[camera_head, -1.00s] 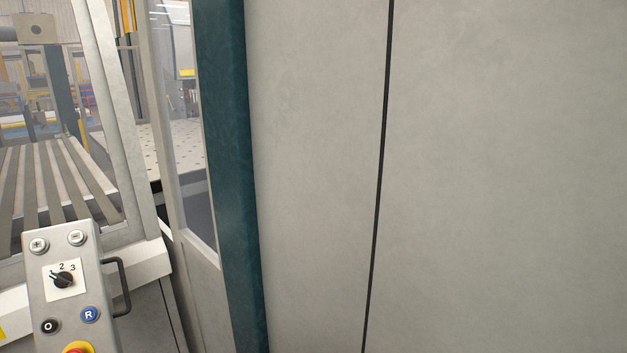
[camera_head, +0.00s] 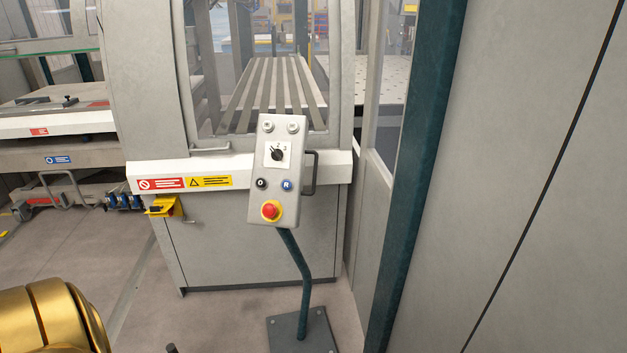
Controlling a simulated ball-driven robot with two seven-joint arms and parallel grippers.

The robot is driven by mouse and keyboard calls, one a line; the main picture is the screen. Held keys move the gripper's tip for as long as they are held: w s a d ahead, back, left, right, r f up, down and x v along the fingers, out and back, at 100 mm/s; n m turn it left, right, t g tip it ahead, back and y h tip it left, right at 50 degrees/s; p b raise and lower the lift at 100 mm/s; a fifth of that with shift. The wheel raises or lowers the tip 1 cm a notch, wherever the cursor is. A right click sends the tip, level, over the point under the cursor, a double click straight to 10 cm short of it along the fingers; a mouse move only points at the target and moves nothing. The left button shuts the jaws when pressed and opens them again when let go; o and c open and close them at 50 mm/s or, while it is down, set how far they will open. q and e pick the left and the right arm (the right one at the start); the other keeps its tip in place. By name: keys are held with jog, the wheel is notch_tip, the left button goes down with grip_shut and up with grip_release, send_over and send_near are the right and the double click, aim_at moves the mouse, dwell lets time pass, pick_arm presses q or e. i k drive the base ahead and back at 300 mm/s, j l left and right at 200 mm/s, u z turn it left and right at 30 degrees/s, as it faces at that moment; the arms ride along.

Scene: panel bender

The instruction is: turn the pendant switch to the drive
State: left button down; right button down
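The grey pendant (camera_head: 270,205) stands near the middle of the head view on a bent dark post (camera_head: 303,272). Its black rotary switch (camera_head: 277,155) sits on a white plate with positions marked around it; the 3 is at the right. The knob's pointer seems to lean to the upper left, but it is small. Two pale buttons are above it, and a black O button (camera_head: 261,184) and a blue R button (camera_head: 287,186) are below. A red emergency stop (camera_head: 270,210) is at the bottom. Neither gripper is in view.
The post's base plate (camera_head: 302,331) is on the floor. Behind the pendant is a machine cabinet (camera_head: 250,240) with a slatted table (camera_head: 275,88). A dark teal column (camera_head: 418,160) and large grey panel (camera_head: 530,180) close off the right. My gold arm part shows there.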

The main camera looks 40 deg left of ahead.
aim_at(277, 154)
jog(key=k+l+u, duration=0.35)
jog(key=l+u, duration=0.15)
jog(key=l, duration=0.15)
jog(key=k+l+u, duration=0.45)
jog(key=l+u, duration=0.1)
jog(key=u, duration=0.45)
jog(key=i+j+z, duration=0.1)
jog(key=z, duration=0.35)
jog(key=i+j+z, duration=0.1)
jog(key=j+z, duration=0.15)
jog(key=z, duration=0.2)
jog(key=j+z, duration=0.2)
jog(key=z, duration=0.25)
jog(key=i+j+z, duration=0.1)
jog(key=j+z, duration=0.15)
jog(key=z, duration=0.25)
jog(key=j+z, duration=0.25)
jog(key=z, duration=0.2)
jog(key=j+z, duration=0.9)
jog(key=i+j+u, duration=0.1)
jog(key=j+u, duration=0.3)
